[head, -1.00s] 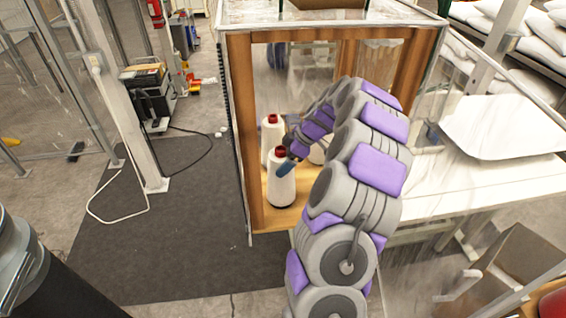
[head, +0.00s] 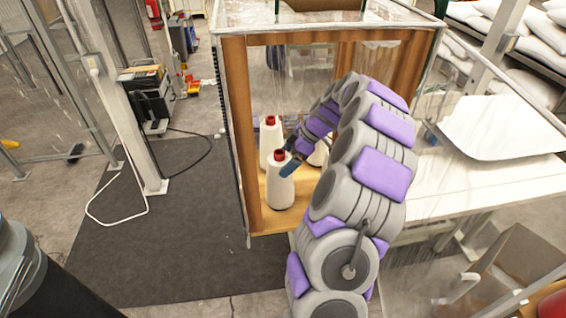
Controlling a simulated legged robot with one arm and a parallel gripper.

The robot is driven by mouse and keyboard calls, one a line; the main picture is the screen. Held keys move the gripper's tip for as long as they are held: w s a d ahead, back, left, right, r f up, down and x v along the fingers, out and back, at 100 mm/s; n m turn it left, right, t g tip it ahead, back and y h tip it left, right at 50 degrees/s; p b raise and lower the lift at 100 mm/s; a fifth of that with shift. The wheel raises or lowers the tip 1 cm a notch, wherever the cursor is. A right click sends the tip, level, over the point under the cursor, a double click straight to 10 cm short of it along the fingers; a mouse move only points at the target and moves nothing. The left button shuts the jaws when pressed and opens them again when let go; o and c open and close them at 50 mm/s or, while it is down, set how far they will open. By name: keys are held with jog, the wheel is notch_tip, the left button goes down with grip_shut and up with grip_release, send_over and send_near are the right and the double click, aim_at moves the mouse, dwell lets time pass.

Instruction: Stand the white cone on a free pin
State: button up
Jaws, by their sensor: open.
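A white cone with a red top (head: 279,188) stands upright at the front of the wooden shelf inside the cabinet. A second white cone with a red top (head: 269,143) stands behind it to the left. A third white cone (head: 319,154) is partly hidden behind my arm. My gripper (head: 288,163) is open beside the red top of the front cone, on its right, with the blue fingertip close to it. I cannot tell whether it touches. No pin can be made out.
The wooden-framed cabinet (head: 233,130) has an open front with posts on both sides. A white table (head: 470,185) extends to the right. A dark mat (head: 170,235) covers the floor at left, beside a metal post (head: 128,120).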

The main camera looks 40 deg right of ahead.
jog(key=v, duration=0.4)
jog(key=shift+a+r, duration=0.25)
jog(key=shift+r, duration=0.15)
jog(key=shift+d+f, duration=0.1)
jog(key=shift+d, duration=0.15)
